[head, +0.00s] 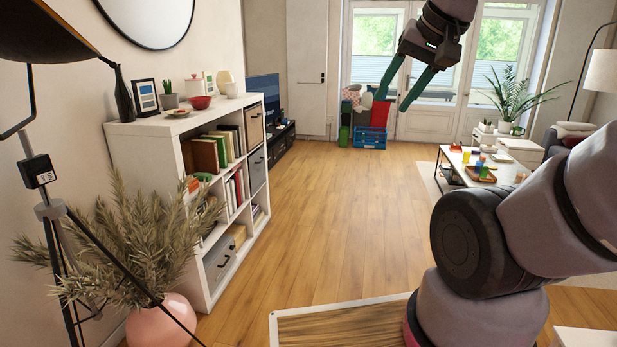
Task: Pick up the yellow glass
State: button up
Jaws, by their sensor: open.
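I cannot make out a yellow glass for certain. A small yellow thing (466,157) stands among colourful items on the low white coffee table (508,174) at the right; it is too small to tell whether it is a glass. My gripper (393,103) hangs high in the upper middle, its two green fingers spread apart with nothing between them. It is well in front of the coffee table and apart from every object.
A pink vase (162,325) with dry branches and a black lamp stand are nearer. The wooden floor (325,215) between shelf and coffee table is clear.

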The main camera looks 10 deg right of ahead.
aim_at(467, 156)
jog(key=i+z, duration=0.25)
jog(key=i, duration=0.35)
jog(key=i+j+z, duration=0.25)
jog(key=i, duration=0.35)
jog(key=i+l+z, duration=0.1)
jog(key=i, duration=0.75)
jog(key=i+z, duration=0.1)
jog(key=i, duration=0.75)
jog(key=i+z, duration=0.1)
jog(key=i, duration=1.65)
jog(key=i+j+z, duration=0.15)
jog(key=i, duration=0.7)
jog(key=i+j+z, duration=0.1)
jog(key=i+z, duration=0.15)
jog(key=i, duration=1.25)
jog(key=i+z, duration=0.6)
jog(key=z, duration=0.15)
jog(key=i+j+z, duration=0.2)
jog(key=z, duration=0.15)
jog(key=i+z, duration=0.25)
jog(key=z, duration=0.15)
jog(key=i+j+z, duration=0.45)
jog(key=z, duration=0.3)
jog(key=i+j+z, duration=0.35)
jog(key=k+l, duration=0.05)
jog(key=k, duration=0.05)
